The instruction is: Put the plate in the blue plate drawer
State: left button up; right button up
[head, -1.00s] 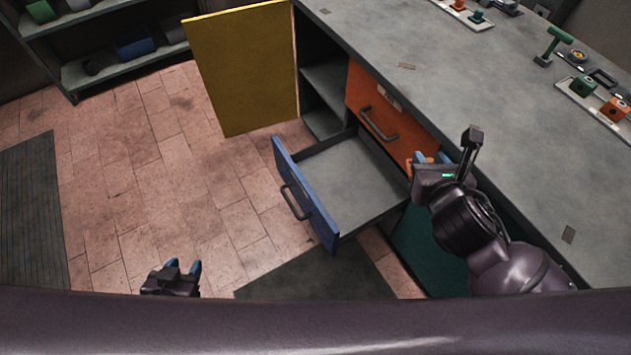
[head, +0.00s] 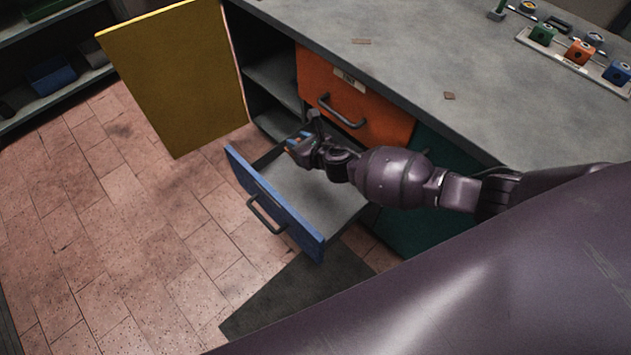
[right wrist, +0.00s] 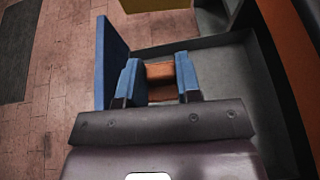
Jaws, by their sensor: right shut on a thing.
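The blue drawer (head: 275,207) is pulled out below the counter, with a grey bare floor inside. My right gripper (head: 295,145) is over the back left part of the open drawer. In the right wrist view its two blue fingers are shut on an orange-brown piece (right wrist: 160,72), apparently the plate. The piece is mostly hidden by the fingers, and its height above the drawer floor is hard to tell. The drawer's blue front (right wrist: 113,57) shows left of the fingers. My left gripper is not in view.
An orange drawer (head: 355,100) is shut, just behind my right arm. A yellow door (head: 180,75) stands open at the left. The grey counter (head: 430,50) holds a rack of coloured blocks (head: 575,55) at the far right. A dark mat (head: 295,295) lies on the floor.

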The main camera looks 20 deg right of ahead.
jog(key=f, duration=0.1)
jog(key=w+f, duration=0.1)
jog(key=f, duration=0.1)
jog(key=shift+w+f+n+y, duration=0.25)
jog(key=shift+f+n+y, duration=0.05)
jog(key=shift+f+b, duration=0.25)
jog(key=shift+b, duration=0.15)
notch_tip(320, 180, down, 15)
jog(key=b, duration=0.9)
jog(key=shift+s+d+f+b, duration=0.1)
jog(key=shift+s+b, duration=0.05)
jog(key=shift+b, duration=0.2)
pick_arm(q)
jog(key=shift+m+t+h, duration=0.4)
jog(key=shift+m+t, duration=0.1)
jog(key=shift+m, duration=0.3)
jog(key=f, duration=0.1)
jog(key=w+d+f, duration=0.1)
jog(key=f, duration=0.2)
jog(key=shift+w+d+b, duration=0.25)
jog(key=shift+b, duration=0.1)
pick_arm(e)
jog(key=shift+w+f, duration=0.2)
jog(key=shift+f, duration=0.15)
